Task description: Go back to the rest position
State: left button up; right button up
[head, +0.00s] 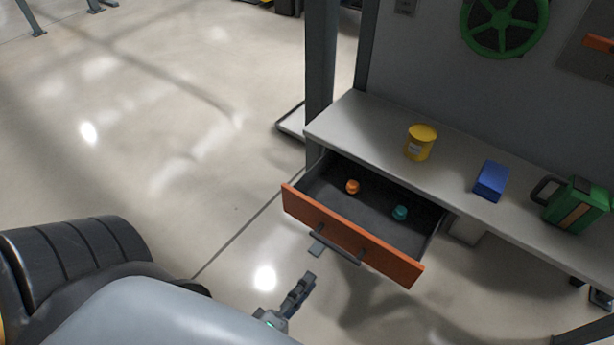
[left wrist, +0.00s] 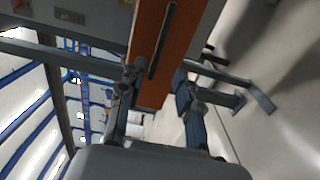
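My left gripper (head: 304,284) is in front of and below the open drawer in the head view, apart from the handle. In the left wrist view its two fingers (left wrist: 157,84) are spread with nothing between them. The drawer's orange front (head: 345,237) has a dark handle (head: 335,246). The drawer is pulled out and holds an orange item (head: 352,186) and a teal item (head: 400,213). The orange front and handle also show beyond the fingers in the left wrist view (left wrist: 149,58). My right gripper is not in view.
The grey workbench (head: 350,112) carries a yellow can (head: 420,143), a blue box (head: 491,181) and a green container with a dark handle (head: 578,203). A green wheel (head: 504,25) is on the wall panel behind. The floor left of the bench is clear.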

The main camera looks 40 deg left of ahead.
pick_arm(q)
jog(key=s+f+m+g, duration=0.2)
jog(key=f+m+g, duration=0.15)
jog(key=f, duration=0.55)
jog(key=s+a+f+m+g+h, duration=0.1)
jog(key=s+f+m+g, duration=0.15)
jog(key=f+m, duration=0.45)
jog(key=s+f+m+g, duration=0.2)
jog(key=f+g, duration=0.1)
jog(key=f, duration=0.8)
jog(key=s+a+f+m+g+y, duration=0.1)
jog(key=s+a+f+m+g, duration=0.3)
jog(key=s+f+m+g, duration=0.3)
jog(key=s+f+g, duration=0.1)
jog(key=s+f, duration=0.4)
jog(key=s, duration=0.3)
jog(key=shift+a+m+y, duration=0.15)
jog(key=shift+m+y, duration=0.15)
jog(key=shift+m, duration=0.05)
